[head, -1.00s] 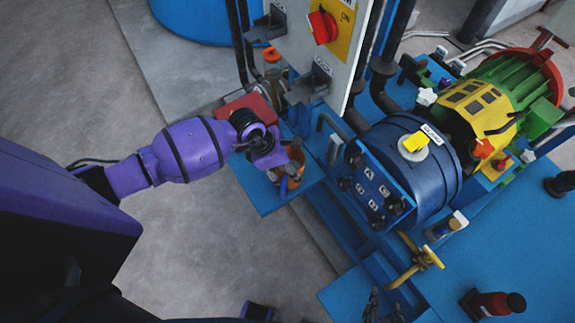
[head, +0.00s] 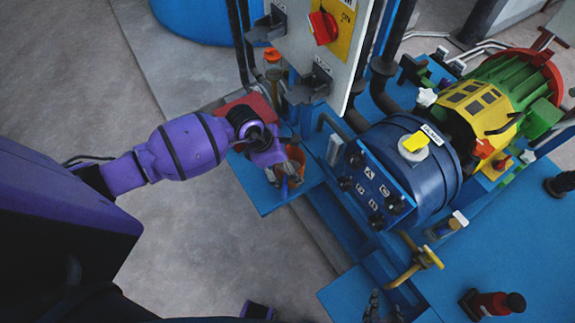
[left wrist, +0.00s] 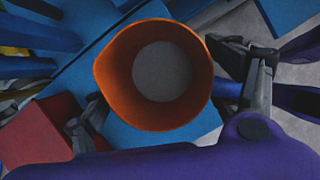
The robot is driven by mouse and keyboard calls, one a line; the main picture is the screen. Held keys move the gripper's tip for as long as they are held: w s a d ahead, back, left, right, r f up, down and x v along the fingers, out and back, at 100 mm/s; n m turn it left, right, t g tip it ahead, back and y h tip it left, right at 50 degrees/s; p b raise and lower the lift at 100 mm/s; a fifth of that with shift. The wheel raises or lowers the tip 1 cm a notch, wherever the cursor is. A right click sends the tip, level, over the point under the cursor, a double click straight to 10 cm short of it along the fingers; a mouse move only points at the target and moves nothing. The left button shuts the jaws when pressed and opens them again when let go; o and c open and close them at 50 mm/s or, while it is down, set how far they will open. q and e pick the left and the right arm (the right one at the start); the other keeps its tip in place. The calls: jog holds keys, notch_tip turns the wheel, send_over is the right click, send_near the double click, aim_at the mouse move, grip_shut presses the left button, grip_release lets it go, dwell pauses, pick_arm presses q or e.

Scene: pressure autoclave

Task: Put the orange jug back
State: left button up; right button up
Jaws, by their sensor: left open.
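The orange jug (head: 297,158) stands on a small blue shelf (head: 262,201) beside the machine. In the left wrist view I look down into the open top of the jug (left wrist: 112,62); its inside bottom looks grey. My left gripper (head: 282,176) is at the jug, its fingers open and apart.
A red box (head: 240,107) lies beside my left gripper and also shows in the left wrist view (left wrist: 38,132). A control cabinet (head: 335,60), blue tank (head: 425,180) and yellow valve handle (head: 425,262) stand to the right.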

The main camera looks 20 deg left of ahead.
pick_arm(q)
jog(key=v, duration=1)
jog(key=s+d+r+n+t+h, duration=0.2)
jog(key=s+d+r+n+h, duration=0.15)
jog(key=d+n+h, duration=0.35)
jog(key=s+d+r+n+t+h, duration=0.25)
jog(key=s+d+n, duration=0.3)
jog(key=d, duration=0.35)
jog(key=s+a+f+n+t+y, duration=0.25)
jog(key=a+f+n+y, duration=0.35)
jog(key=n, duration=0.7)
jog(key=s+a+f+n+t+y, duration=0.15)
jog(key=a+n+t+y, duration=0.3)
jog(key=a+n, duration=0.65)
jog(key=s+a+f+n+g+y, duration=0.1)
jog(key=s+f+n+g+y, duration=0.2)
jog(key=s+f+n, duration=0.7)
jog(key=s+n+g, duration=0.1)
jog(key=s+g, duration=0.1)
jog(key=s, duration=0.1)
jog(key=shift+s+a+f+g, duration=0.25)
jog(key=shift+s+f+g, duration=0.05)
jog(key=shift+s+g, duration=0.05)
pick_arm(e)
jog(key=shift+s+r, duration=0.15)
jog(key=shift+r, duration=0.1)
